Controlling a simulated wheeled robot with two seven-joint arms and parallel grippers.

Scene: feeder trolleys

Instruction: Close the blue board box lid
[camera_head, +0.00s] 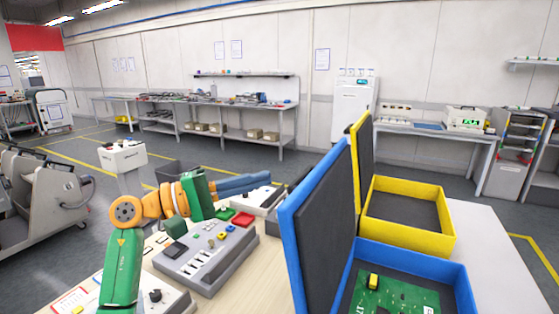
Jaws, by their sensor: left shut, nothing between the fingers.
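The blue board box (466,285) is at the lower right, with a green circuit board (395,297) inside that carries a small yellow part. Its lid (322,225), blue-edged with a dark grey face, stands open and nearly upright on the box's left side. My left gripper (268,179) is shut and empty. It is to the left of the lid, apart from it in the picture and near the height of the lid's upper part. My right gripper is not in view.
A yellow box (413,238) with its lid (363,160) open stands just behind the blue box. A grey control panel (208,255) with buttons lies on the table left of the lid. White table surface (500,240) is clear at the right.

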